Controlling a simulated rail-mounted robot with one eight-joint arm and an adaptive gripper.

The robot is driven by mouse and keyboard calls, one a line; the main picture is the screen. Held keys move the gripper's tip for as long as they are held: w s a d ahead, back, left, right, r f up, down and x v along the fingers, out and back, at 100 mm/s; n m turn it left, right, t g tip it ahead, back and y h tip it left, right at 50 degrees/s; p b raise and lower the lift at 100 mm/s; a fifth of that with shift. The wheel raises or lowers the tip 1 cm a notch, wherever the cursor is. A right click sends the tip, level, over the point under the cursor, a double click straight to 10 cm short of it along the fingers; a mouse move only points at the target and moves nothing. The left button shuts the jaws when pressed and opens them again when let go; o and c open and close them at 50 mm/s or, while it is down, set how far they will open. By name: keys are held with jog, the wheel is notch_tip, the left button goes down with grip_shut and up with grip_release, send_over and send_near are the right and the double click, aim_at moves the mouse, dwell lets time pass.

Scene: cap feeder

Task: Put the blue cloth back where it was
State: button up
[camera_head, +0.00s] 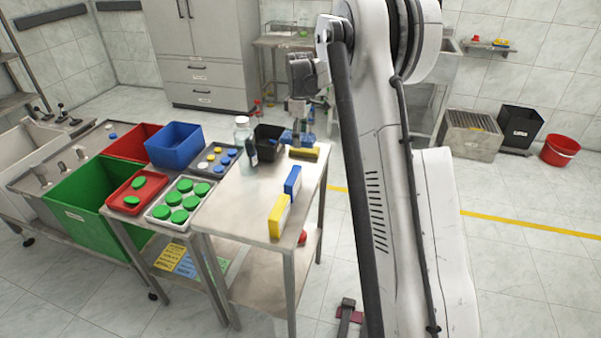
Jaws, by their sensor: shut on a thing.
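My gripper (298,125) is over the far end of the metal table (245,190), pointing down. It is shut on the blue cloth (290,138), which shows as a small blue patch on both sides of the fingertips. The gripper's fingers hide part of the cloth. I cannot tell whether the cloth touches the tabletop.
Near the cloth are a yellow-and-dark brush or block (305,153), a black bin (268,138) and a clear bottle (241,130). Blue (293,181) and yellow (279,215) boxes stand at the table's right edge. Trays of caps (160,212) lie left. The table's middle is clear.

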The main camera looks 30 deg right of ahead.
aim_at(300, 162)
jog(key=shift+f+b, duration=0.3)
jog(key=shift+f, duration=4.85)
jog(key=shift+f, duration=0.2)
jog(key=o, duration=1.3)
jog(key=shift+r, duration=0.15)
